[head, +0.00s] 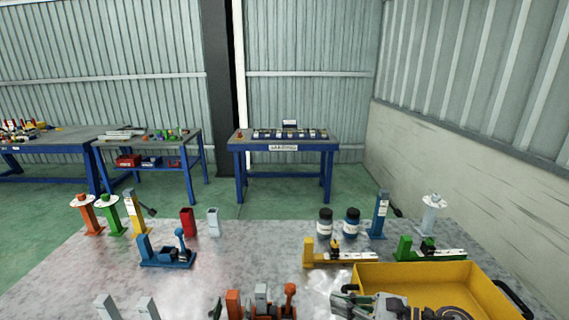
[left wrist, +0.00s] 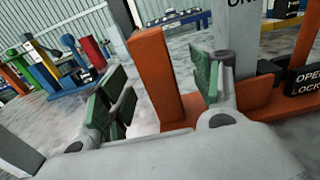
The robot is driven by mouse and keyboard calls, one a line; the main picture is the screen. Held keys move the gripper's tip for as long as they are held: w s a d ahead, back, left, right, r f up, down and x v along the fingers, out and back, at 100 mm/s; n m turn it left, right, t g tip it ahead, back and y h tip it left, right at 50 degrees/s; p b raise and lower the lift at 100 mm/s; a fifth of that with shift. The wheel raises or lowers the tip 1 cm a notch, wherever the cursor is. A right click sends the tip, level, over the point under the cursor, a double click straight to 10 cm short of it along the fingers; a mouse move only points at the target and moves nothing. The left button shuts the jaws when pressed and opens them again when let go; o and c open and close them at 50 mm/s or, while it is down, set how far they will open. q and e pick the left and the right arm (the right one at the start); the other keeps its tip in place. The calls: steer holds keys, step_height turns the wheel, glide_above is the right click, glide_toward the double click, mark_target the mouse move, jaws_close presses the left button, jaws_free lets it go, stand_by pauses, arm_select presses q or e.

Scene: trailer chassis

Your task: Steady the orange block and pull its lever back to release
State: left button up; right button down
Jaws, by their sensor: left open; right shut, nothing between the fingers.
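The orange block (head: 234,304) stands upright at the front edge of the table in the head view, with its orange lever (head: 290,296) to its right. In the left wrist view the orange block (left wrist: 157,75) stands between the green-padded fingers of my open left gripper (left wrist: 160,82). I cannot tell if either pad touches it. A label reading "OPEN" and "LOCK" (left wrist: 303,78) shows at the right of that view. My right gripper (head: 342,299) is shut and empty, right of the lever and apart from it. The lower part of the orange device is cut off in the head view.
A yellow tray (head: 430,273) stands at the front right, close to my right gripper. A blue device (head: 167,254), a yellow one (head: 338,254) and a green one (head: 430,251) stand farther back. Two grey posts (head: 108,307) are front left. The table's middle is clear.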

arm_select(q)
steer(key=shift+s+b, duration=1)
steer(key=shift+s, duration=2.25)
steer(key=o, duration=0.6)
steer(key=shift+c, duration=0.2)
steer(key=shift+r, duration=0.15)
step_height(320, 180, up, 10)
